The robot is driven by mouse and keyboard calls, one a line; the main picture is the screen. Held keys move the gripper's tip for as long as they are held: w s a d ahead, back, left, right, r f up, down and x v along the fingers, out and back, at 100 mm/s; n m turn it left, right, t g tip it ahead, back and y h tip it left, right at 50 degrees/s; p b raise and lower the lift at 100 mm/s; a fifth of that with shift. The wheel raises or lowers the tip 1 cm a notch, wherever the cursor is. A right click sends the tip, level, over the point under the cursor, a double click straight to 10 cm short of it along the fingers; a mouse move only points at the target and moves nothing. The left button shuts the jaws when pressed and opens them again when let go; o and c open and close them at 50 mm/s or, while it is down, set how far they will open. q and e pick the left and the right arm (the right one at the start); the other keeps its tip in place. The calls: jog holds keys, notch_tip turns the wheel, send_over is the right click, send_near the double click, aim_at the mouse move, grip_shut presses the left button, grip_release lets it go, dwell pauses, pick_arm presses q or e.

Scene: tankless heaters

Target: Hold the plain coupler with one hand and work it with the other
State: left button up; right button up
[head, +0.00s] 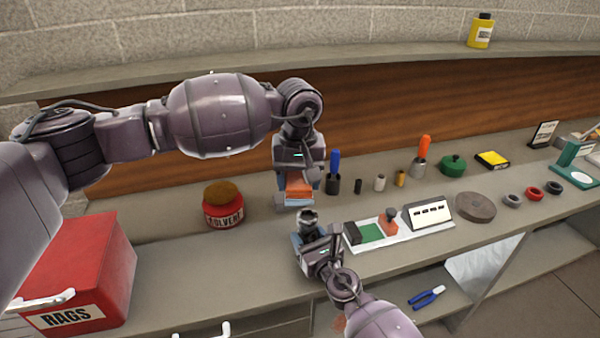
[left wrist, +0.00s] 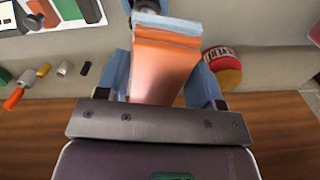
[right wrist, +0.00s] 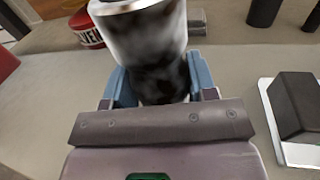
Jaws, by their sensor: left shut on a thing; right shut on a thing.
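The plain coupler appears to be the dark-and-silver cylinder (head: 308,217) held upright in my right gripper (head: 314,243). In the right wrist view the coupler (right wrist: 145,40) has a bright metal upper part and a dark, mottled lower part between the fingers. My left gripper (head: 298,182) points down and is shut on an orange block (head: 298,190) with a grey-blue end strip. The block (left wrist: 165,65) fills the jaws in the left wrist view. It is just behind the coupler in the head view; I cannot tell whether they touch.
A red solvent can (head: 224,212) and a red rags box (head: 85,270) stand left. A white tray (head: 400,238) is right of my right gripper. Small cylinders and a blue-handled tool (head: 335,162) stand behind it. Blue pliers (head: 427,297) lie on the lower shelf.

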aim_at(300, 219)
pick_arm(q)
jog(key=shift+d+f, duration=0.1)
jog(key=shift+d, duration=0.15)
jog(key=shift+f, duration=3.6)
jog(key=shift+w+d+f, duration=0.2)
jog(key=shift+d+f, duration=0.05)
jog(key=shift+d, duration=0.4)
jog(key=shift+w+d, duration=0.2)
jog(key=shift+d, duration=0.35)
jog(key=shift+w+d, duration=0.15)
jog(key=shift+d, duration=0.4)
jog(key=shift+s+a, duration=0.3)
jog(key=shift+a, duration=0.65)
jog(key=shift+s+a, duration=0.25)
jog(key=shift+a, duration=0.65)
jog(key=shift+r, duration=4)
